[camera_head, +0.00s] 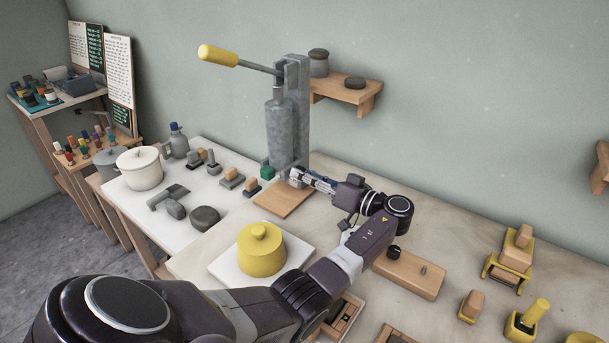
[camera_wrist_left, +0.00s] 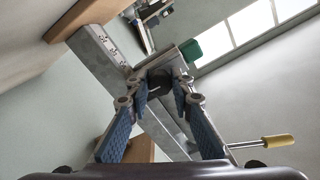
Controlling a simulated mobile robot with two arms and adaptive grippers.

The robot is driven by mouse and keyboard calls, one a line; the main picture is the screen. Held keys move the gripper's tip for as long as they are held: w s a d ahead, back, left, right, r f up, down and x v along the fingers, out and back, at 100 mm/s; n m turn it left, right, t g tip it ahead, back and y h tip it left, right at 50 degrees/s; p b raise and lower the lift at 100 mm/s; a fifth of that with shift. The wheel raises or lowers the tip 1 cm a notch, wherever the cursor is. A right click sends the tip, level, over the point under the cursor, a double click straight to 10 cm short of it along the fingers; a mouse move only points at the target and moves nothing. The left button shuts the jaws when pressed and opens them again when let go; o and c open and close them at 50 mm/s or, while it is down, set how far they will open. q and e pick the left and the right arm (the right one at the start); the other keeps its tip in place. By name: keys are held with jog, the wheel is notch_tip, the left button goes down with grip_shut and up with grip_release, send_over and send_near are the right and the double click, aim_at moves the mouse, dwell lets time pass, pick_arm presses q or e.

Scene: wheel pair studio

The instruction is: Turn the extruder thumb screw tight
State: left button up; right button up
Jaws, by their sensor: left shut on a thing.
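The grey extruder (camera_head: 281,130) stands upright against the wall, with a long lever that ends in a yellow handle (camera_head: 218,55). My left gripper (camera_head: 296,176) is at the lower front of the extruder, beside its column. In the left wrist view my left gripper (camera_wrist_left: 167,84) has its blue-padded fingers closed in on a small dark thumb screw (camera_wrist_left: 159,81) at the metal body. The fingertips partly hide the screw, and its tightness cannot be seen. The yellow handle also shows in the left wrist view (camera_wrist_left: 277,141). My right gripper is out of view.
A yellow lidded pot (camera_head: 261,250) sits close to my left arm. A wall shelf (camera_head: 347,92) holds small jars. Wooden and yellow tools stand at the right.

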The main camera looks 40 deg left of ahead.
pick_arm(q)
jog(key=shift+m, duration=0.8)
grip_shut()
jog(key=o, duration=1.1)
grip_release()
jog(key=shift+c, duration=0.2)
jog(key=d, duration=0.7)
jog(key=shift+w+d, duration=0.25)
jog(key=shift+w, duration=0.2)
jog(key=shift+f, duration=0.1)
